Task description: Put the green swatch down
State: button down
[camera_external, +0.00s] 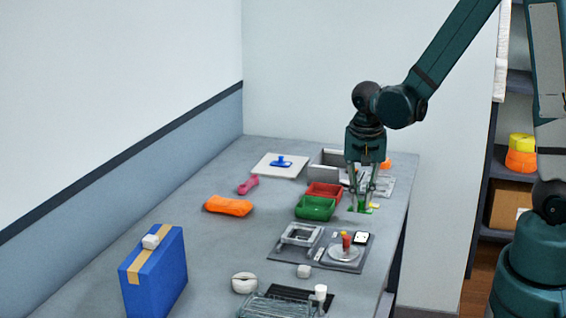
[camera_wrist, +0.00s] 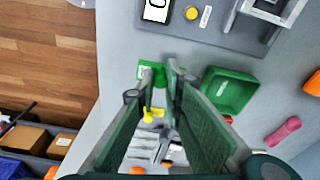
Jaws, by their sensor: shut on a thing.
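The green swatch (camera_external: 353,210) is a small flat green piece near the right edge of the table, just right of the green tray (camera_external: 314,208). In the wrist view the swatch (camera_wrist: 144,70) shows at the fingertips, with a pale patch on it. My gripper (camera_external: 361,203) points down and is shut on the swatch. My gripper (camera_wrist: 161,68) hides part of it in the wrist view. The swatch is at or close to the table top; I cannot tell whether it touches.
A red tray (camera_external: 325,190) stands behind the green tray. A grey mat (camera_external: 286,257) with a frame, plate and card lies nearer the camera. A yellow piece (camera_wrist: 152,115) lies near the fingers. The table edge is close on the right. Open table surrounds the orange cloth (camera_external: 228,206).

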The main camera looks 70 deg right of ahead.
aim_at(361, 210)
jog(key=shift+f+b, duration=0.35)
jog(key=shift+f, duration=1.75)
jog(key=shift+f, duration=0.2)
jog(key=c, duration=2.5)
grip_release()
jog(key=shift+o, duration=0.2)
jog(key=shift+r, duration=0.3)
notch_tip(361, 210, up, 12)
jog(key=a+p, duration=0.1)
jog(key=p, duration=0.1)
jog(key=shift+s+a, duration=0.15)
jog(key=shift+a, duration=0.1)
jog(key=shift+f, duration=0.1)
